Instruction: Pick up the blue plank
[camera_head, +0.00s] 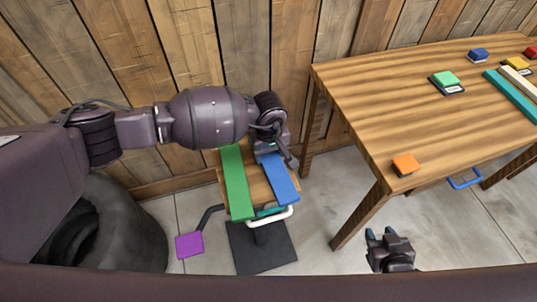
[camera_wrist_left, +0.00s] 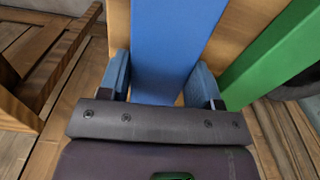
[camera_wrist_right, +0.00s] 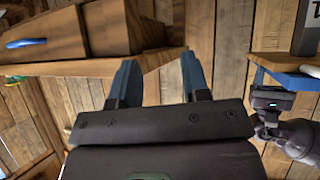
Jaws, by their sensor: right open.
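The blue plank (camera_head: 281,182) lies lengthwise on a small wooden stand, right of a green plank. It also shows in the left wrist view (camera_wrist_left: 170,45), running between my fingers. My left gripper (camera_head: 277,150) is at the plank's far end and hides part of it. Its fingers are apart, one on each side of the plank, with a narrow strip of wood showing beside the right finger; contact is not clear. My right gripper (camera_head: 379,236) is open and empty, low beside the wooden table, with bare space between its fingers in the right wrist view (camera_wrist_right: 160,75).
The green plank (camera_head: 236,185) lies close beside the blue one. A white handle (camera_head: 270,219) crosses the stand's near end. A purple pad (camera_head: 189,245) sticks out at left. The wooden table (camera_head: 400,110) at right holds coloured blocks and strips. A plank wall (camera_head: 240,45) stands behind.

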